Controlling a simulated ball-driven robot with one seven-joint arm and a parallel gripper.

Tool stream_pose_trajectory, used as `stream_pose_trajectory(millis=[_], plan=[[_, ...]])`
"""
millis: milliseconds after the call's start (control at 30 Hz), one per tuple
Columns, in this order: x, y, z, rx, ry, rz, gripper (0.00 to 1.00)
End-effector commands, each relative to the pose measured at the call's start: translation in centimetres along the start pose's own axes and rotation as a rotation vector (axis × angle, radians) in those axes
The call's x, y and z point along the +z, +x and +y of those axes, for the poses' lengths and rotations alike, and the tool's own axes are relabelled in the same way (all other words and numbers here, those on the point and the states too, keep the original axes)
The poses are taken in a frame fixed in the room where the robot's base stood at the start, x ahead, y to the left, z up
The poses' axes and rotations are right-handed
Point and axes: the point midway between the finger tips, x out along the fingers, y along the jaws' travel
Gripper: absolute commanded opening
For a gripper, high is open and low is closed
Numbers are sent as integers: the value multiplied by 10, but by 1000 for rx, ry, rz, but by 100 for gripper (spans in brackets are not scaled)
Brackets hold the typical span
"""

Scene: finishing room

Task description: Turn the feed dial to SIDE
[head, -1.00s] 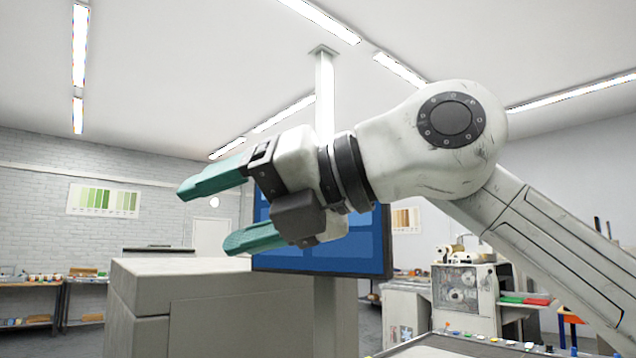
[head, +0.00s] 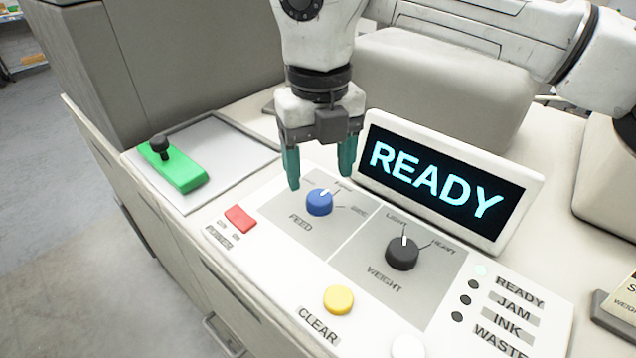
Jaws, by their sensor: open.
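The feed dial is a small blue knob (head: 319,203) with a white pointer mark, on a grey panel marked FEED in the head view. Its pointer aims up and slightly right, toward the upper label; the small labels around it are too blurred to read surely. My gripper (head: 320,178) points down just behind and above the blue knob. Its two teal fingers are spread apart, one to the left and one to the right of the knob, with nothing between them. I cannot tell whether either fingertip touches the panel.
A display (head: 444,183) reading READY stands close to the right finger. A black weight dial (head: 402,253), a yellow CLEAR button (head: 338,299) and a red switch (head: 240,218) are nearby. A green block with a black-knobbed lever (head: 174,168) lies left.

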Motion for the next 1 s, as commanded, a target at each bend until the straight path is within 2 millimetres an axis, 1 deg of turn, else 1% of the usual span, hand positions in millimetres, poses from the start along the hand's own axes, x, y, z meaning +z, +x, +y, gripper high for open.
stream_pose_trajectory(millis=[33,100,300,433,700,1000], plan=[[0,9,0,2,1,2,69],[0,20,0,2,0,2,69],[0,41,0,2,1,-1,69],[0,46,0,1,1,-1,69],[0,47,0,1,0,-2,68],[0,47,0,1,0,-2,39]])
